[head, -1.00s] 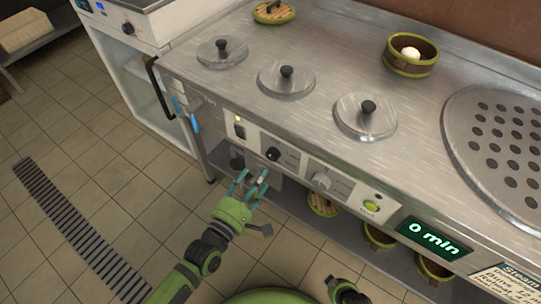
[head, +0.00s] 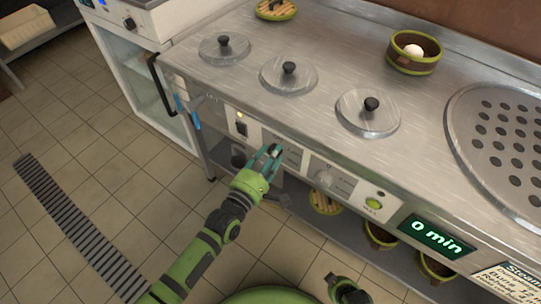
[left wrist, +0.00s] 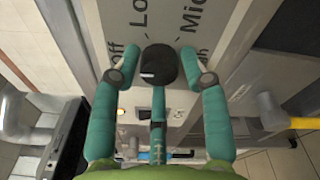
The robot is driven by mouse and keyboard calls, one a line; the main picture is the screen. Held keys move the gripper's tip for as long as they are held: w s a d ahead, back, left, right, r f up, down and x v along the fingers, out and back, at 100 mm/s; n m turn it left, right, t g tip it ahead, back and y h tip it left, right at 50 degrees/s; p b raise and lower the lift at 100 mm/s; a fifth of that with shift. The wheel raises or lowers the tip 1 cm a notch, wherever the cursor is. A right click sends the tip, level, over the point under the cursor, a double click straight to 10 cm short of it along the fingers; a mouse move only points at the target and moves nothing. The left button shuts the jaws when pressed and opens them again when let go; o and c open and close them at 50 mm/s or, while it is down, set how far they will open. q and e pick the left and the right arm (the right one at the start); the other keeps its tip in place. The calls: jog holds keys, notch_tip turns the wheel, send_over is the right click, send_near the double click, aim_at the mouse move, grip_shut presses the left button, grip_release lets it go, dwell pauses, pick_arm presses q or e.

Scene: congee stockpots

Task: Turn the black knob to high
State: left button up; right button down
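The black knob (left wrist: 158,65) sits on the stove's front panel, with the printed labels Off, Lo and Mid around it in the left wrist view. Another label, ending in "gh", is partly covered at the right. In the head view the knob is hidden behind my left gripper (head: 272,152). In the left wrist view the gripper (left wrist: 158,62) is open, its fingers on both sides of the knob with small gaps showing. Another finger reaches up from below toward the knob. My right gripper is not in view.
A rocker switch (head: 241,128) is at the left. Several baskets sit on the shelf below.

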pick_arm(q)
jog(key=c, duration=0.4)
